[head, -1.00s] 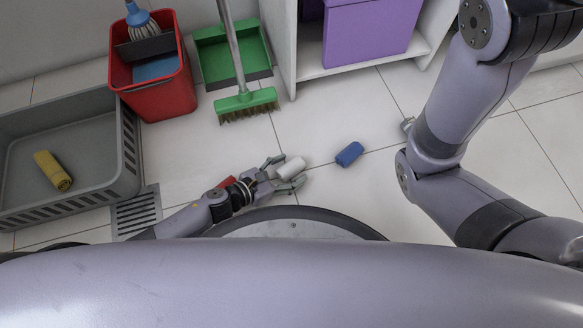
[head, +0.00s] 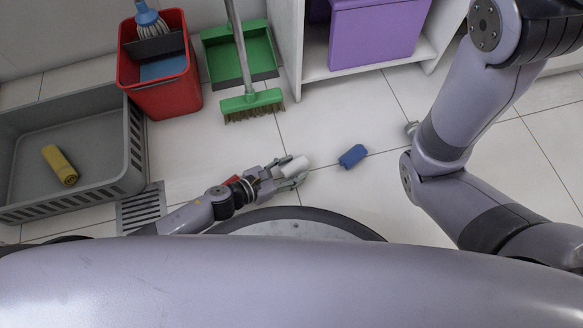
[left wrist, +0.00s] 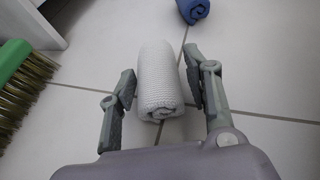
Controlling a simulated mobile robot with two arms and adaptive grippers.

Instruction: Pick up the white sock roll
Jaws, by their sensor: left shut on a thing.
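The white sock roll (head: 295,166) lies between the fingers of my left gripper (head: 291,171), low over the floor in the head view. In the left wrist view the white sock roll (left wrist: 160,82) is a knitted cylinder pointing away from me, with its spiral end towards me.
A blue roll (head: 353,156) lies on the tiles to the right. A grey crate (head: 100,192) holding a yellow roll (head: 60,164) stands at the left. A red bucket (head: 170,98), a green broom (head: 252,101) and a white shelf (head: 350,72) stand behind.

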